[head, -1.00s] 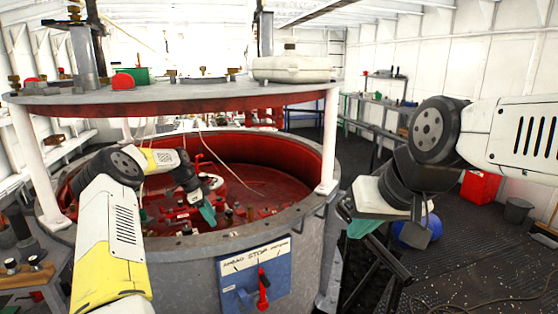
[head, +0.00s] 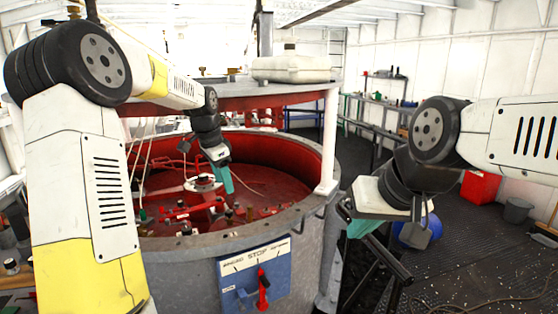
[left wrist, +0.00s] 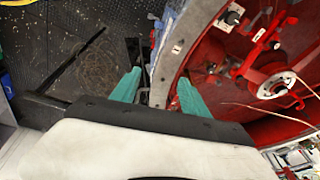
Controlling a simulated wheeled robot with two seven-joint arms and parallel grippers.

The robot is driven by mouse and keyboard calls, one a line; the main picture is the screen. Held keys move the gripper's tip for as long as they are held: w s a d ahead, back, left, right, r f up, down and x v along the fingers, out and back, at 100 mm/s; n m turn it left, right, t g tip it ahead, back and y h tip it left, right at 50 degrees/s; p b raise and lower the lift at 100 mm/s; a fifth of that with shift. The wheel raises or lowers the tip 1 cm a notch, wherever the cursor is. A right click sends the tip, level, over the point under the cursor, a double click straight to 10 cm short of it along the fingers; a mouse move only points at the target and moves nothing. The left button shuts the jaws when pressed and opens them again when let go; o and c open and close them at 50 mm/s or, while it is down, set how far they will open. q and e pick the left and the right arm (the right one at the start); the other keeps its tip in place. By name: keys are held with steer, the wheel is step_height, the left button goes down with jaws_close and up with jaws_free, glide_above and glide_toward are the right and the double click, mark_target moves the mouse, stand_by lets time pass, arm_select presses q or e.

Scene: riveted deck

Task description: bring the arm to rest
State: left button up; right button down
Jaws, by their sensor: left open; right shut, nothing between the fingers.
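My left arm reaches in from the left in the head view, bent high at the elbow. My left gripper (head: 224,179) points down over the red interior of the round metal tub (head: 200,246). In the left wrist view its two teal fingers (left wrist: 160,92) are apart with nothing held between them, and the tub rim shows beyond them. My right gripper (head: 366,226) hangs at the right, outside the tub, partly hidden behind its wrist; its teal fingertips show only in part and I see nothing held.
A blue panel with a red lever (head: 263,290) is on the tub's front. A red box (head: 480,187) and a bucket (head: 517,210) stand on the open floor at right.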

arm_select(q)
steer(key=s+d+r+n+t, duration=0.2)
steer(key=s+r+n, duration=0.35)
steer(key=s, duration=0.95)
steer(key=s+n+t, duration=0.1)
steer(key=s+n, duration=0.4)
steer(key=s, duration=1.1)
steer(key=shift+d+f+t+h, duration=0.2)
steer(key=shift+t+h, duration=0.1)
steer(key=shift+t, duration=0.1)
steer(key=shift+s, duration=0.1)
